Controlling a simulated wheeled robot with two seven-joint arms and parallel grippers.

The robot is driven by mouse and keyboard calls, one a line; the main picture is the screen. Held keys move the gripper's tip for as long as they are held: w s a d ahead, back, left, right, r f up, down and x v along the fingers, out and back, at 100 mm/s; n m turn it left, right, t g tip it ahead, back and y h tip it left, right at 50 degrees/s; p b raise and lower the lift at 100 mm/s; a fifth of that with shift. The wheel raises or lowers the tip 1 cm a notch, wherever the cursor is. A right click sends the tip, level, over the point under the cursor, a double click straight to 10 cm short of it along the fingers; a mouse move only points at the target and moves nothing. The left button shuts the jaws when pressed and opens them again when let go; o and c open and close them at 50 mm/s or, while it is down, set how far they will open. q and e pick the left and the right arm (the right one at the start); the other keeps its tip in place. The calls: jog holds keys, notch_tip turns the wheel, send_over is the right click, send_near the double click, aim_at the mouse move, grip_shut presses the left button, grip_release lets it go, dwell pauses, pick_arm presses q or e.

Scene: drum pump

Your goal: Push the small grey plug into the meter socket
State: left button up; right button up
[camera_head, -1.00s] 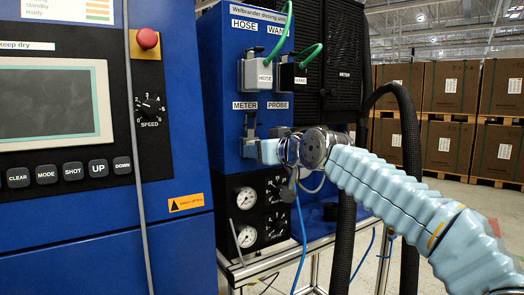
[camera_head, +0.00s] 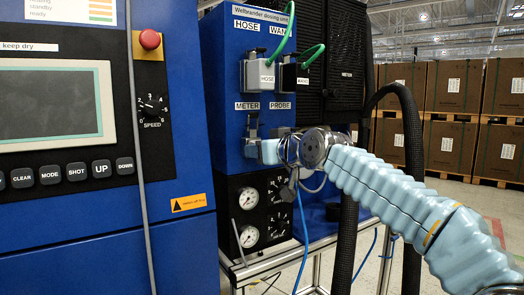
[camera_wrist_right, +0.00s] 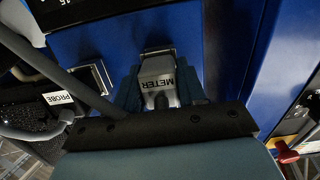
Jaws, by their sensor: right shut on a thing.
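The small grey plug (camera_wrist_right: 157,72) with a METER label shows in the right wrist view, between the two fingers of my right gripper (camera_wrist_right: 160,92). The gripper is shut on it. The plug's far end is at the metal-framed meter socket (camera_wrist_right: 158,49) on the blue panel; I cannot tell how deep it sits. In the head view my right gripper (camera_head: 265,151) is at the panel below the METER label (camera_head: 246,106), and its fingers hide most of the plug. My left gripper is not in view.
An open rectangular socket (camera_wrist_right: 92,77) lies beside the meter socket. Above, a grey HOSE plug (camera_head: 258,74) and a black WAND plug (camera_head: 293,76) with green cables sit in the panel. Gauges (camera_head: 249,236) are below. A thick black hose (camera_head: 410,150) hangs behind my right arm.

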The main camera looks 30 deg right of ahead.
jog(key=o, duration=1.2)
jog(key=shift+o, duration=0.2)
jog(key=s+r+b, duration=0.1)
jog(key=s+b, duration=0.1)
jog(key=s, duration=0.6)
jog(key=shift+s+d+r, duration=0.15)
jog(key=shift+s+d, duration=0.2)
jog(key=shift+s, duration=0.05)
